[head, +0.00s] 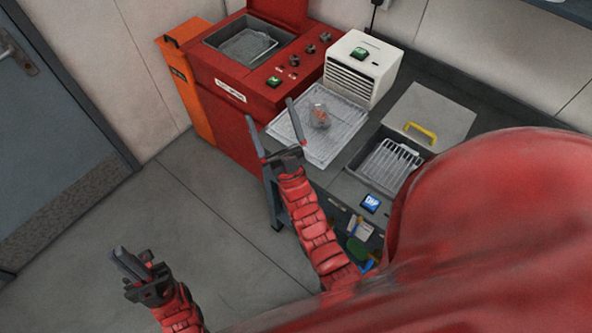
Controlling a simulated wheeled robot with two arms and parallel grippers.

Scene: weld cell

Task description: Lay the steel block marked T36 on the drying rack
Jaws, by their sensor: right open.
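A white wire rack (338,142), seemingly the drying rack, lies on the bench beside the red machine. A small grey and reddish item (320,116) sits on it; I cannot tell whether it is the steel block, and no T36 mark is readable. My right gripper (271,113) is open, its fingers spread at the rack's left edge in the picture, with nothing seen between them. My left gripper (130,264) is low at the left above the floor, far from the bench; its fingers look close together, but their opening is unclear.
The red machine (232,98) has an open basin with a basket (247,46). A white vented box (362,68) stands behind the rack. A sunken tank (390,165) with a wire basket and a yellow-handled lid (430,112) lies right. My red body hides the lower right. The floor at left is clear.

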